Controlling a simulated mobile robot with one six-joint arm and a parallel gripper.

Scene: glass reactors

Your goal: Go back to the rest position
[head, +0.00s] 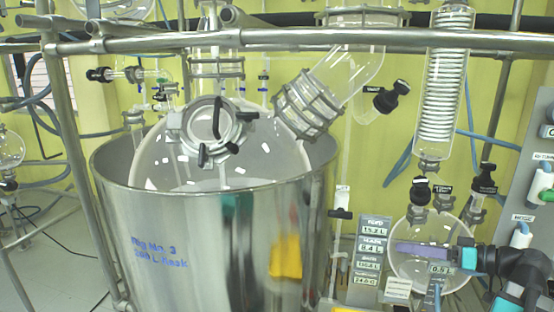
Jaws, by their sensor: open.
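My gripper (408,250) shows at the lower right in the head view. Its purple jaws point left, with a blue band and the black wrist behind them at the right. It is open, and I see nothing held between the jaws. The jaws overlap a round glass flask (420,282) in the picture. I cannot tell how far apart they are, or whether they touch.
A large steel vessel (190,250) with a glass reactor (270,160) fills the middle. Metal rails (300,37) cross above. A coiled condenser (442,90) hangs above the flask. Label plates (370,250) stand left of the jaws, and a grey panel (530,200) stands at the right.

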